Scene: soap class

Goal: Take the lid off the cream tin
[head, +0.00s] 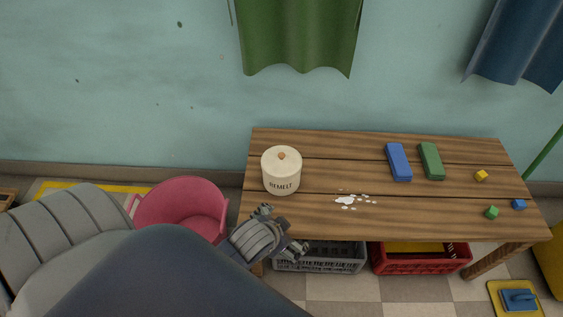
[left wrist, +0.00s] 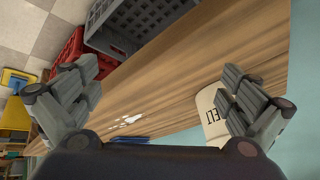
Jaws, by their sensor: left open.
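The cream tin (head: 281,177), marked "REMELT", stands upright at the left end of the wooden table. Its cream lid (head: 282,158) with a round brown knob sits on top. My left gripper (head: 281,228) is open and empty at the table's front edge, in front of the tin and apart from it in the head view. In the left wrist view, the tin (left wrist: 210,117) is partly hidden behind one finger of the open left gripper (left wrist: 158,90); its lid is not clearly visible there. My right gripper is not in view.
The wooden table (head: 320,180) holds white spilled bits (head: 346,199), a blue block (head: 398,162), a green block (head: 431,160) and several small cubes at right. Grey (head: 318,264) and red (head: 422,262) crates stand below. A pink chair (head: 182,205) is at left.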

